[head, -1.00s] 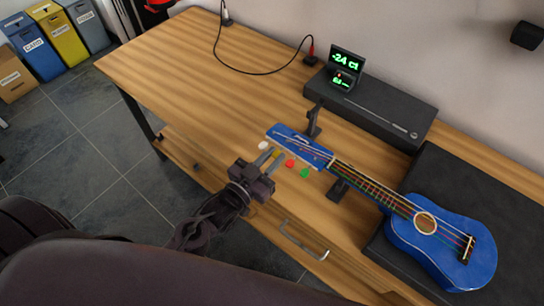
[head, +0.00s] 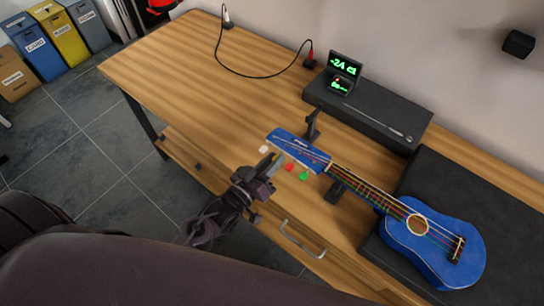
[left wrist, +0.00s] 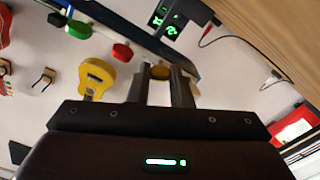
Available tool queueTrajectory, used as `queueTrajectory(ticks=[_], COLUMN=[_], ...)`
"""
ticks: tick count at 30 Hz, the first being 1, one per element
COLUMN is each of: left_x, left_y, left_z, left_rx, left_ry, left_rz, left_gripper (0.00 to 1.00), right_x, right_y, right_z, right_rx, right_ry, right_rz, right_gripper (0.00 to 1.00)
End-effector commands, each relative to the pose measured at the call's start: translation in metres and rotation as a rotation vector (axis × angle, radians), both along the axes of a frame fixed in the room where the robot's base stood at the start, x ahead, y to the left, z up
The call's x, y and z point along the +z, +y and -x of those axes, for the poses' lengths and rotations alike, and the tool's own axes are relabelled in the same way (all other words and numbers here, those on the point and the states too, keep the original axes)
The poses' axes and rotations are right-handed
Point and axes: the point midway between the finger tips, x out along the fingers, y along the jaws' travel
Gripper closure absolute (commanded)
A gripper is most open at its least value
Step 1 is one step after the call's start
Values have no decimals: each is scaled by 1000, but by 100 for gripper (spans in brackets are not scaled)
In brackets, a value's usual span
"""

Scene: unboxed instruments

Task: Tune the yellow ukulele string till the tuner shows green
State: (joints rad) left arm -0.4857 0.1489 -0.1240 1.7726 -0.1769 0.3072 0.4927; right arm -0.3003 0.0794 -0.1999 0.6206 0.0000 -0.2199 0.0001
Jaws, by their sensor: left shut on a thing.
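The blue ukulele (head: 440,240) lies with its body on a black mat and its headstock (head: 292,142) to the left. White (head: 264,149), red (head: 289,167) and green (head: 303,175) tuning pegs show along the headstock's near edge. My left gripper (head: 274,162) is at the headstock between the white and red pegs. In the left wrist view, its fingers are shut on the yellow peg (left wrist: 160,72); the fingers hide this peg in the head view. The tuner (head: 344,65) shows green characters that look like "-24 ct". My right gripper is not in view.
A long black case (head: 370,112) carries the tuner at the back. Dark stands (head: 313,124) are by the neck. A cable (head: 240,68) crosses the back of the wooden table (head: 190,75). A drawer handle (head: 303,242) sticks out in front. The table's left part is clear.

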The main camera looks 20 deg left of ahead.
Motion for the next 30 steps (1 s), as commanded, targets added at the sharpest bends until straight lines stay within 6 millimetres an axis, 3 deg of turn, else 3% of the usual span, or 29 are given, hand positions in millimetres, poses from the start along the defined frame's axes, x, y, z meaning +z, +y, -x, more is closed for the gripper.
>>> queueTrajectory(ticks=[15,30], left_x=[3,1], left_y=[1,1], left_z=[-1,-1], left_rx=[3,2], left_ry=[167,285], left_rz=[463,792], left_gripper=[100,100], right_x=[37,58], right_y=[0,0], right_z=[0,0], right_rx=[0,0], right_ry=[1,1], right_rz=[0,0], right_gripper=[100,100])
